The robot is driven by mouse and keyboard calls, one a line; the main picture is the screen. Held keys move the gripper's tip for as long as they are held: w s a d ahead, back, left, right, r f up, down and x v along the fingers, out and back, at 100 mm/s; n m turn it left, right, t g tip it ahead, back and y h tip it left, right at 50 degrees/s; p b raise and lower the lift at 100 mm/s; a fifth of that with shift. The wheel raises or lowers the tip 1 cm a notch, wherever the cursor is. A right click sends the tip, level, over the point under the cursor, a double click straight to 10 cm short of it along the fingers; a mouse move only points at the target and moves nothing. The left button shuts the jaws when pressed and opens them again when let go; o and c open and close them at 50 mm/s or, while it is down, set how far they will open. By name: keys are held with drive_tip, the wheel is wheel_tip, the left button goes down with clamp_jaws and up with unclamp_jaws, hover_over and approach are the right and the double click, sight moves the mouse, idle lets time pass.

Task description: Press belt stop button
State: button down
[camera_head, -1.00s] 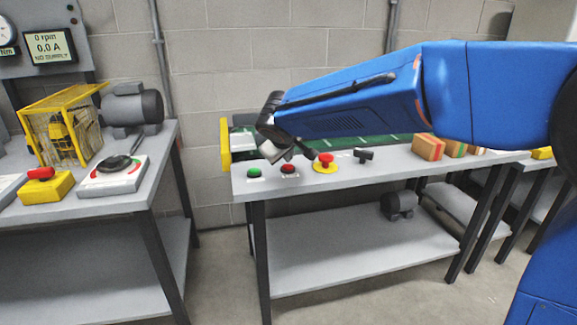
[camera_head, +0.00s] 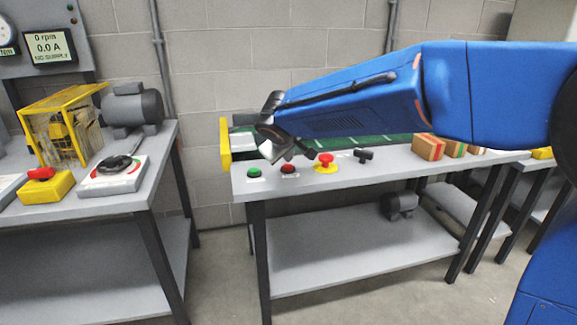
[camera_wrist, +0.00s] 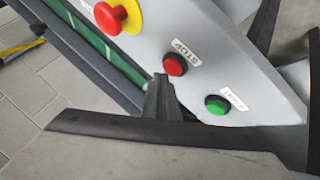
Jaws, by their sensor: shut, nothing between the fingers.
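The red belt stop button (camera_head: 289,168) sits on the grey bench top between a green button (camera_head: 254,172) and a red mushroom button on a yellow base (camera_head: 325,163). In the wrist view the stop button (camera_wrist: 175,65) has a label reading STOP beside it, with the green button (camera_wrist: 216,104) and the mushroom button (camera_wrist: 118,16) on either side. My gripper (camera_head: 308,154) is shut and empty. Its tip (camera_wrist: 162,80) shows just beside the stop button in the wrist view; I cannot tell whether they touch. In the head view it appears above and behind the button.
A green conveyor belt (camera_head: 385,140) runs behind the buttons, with a yellow end guard (camera_head: 225,143) at left. A black switch (camera_head: 363,155) and cardboard boxes (camera_head: 428,147) stand to the right. Another bench (camera_head: 110,203) with a motor (camera_head: 132,107) is at left.

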sight(288, 168)
drive_tip(key=shift+f, duration=0.1)
idle(0.6)
drive_tip(key=shift+f, duration=0.35)
idle(0.5)
drive_tip(key=shift+r, duration=0.45)
wheel_tip(288, 168, up, 6)
idle(0.9)
drive_tip(key=shift+d, duration=0.1)
idle(0.4)
